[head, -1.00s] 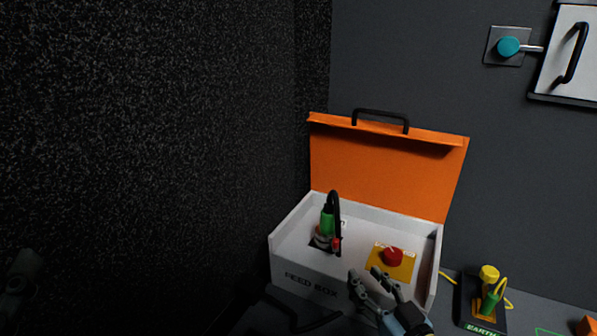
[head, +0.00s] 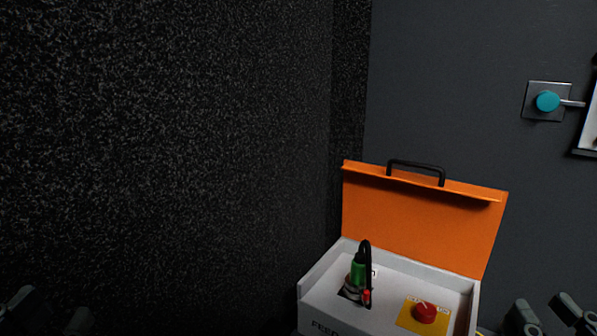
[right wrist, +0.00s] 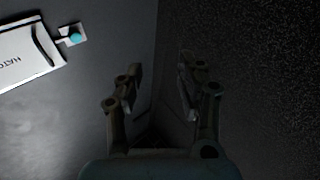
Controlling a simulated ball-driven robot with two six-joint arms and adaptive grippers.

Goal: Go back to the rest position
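My left gripper (head: 48,313) shows at the lower left corner of the head view, dark and in shadow. Its two fingers stand apart with nothing between them. My right gripper (head: 546,312) is at the lower right edge, right of the feed box (head: 472,303) in the picture. Its fingers are apart. In the right wrist view the right gripper (right wrist: 160,80) is open and empty, facing a dark corner. The feed box has its orange lid (head: 420,220) raised. Inside are a green connector (head: 358,271) with a black cable and a red button (head: 425,312) on a yellow plate.
A teal knob (head: 547,101) on a metal plate is on the grey wall. A white hatch panel (right wrist: 25,58) with a dark handle is beside it. A dark speckled wall (head: 170,140) fills the left. The space before it looks clear.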

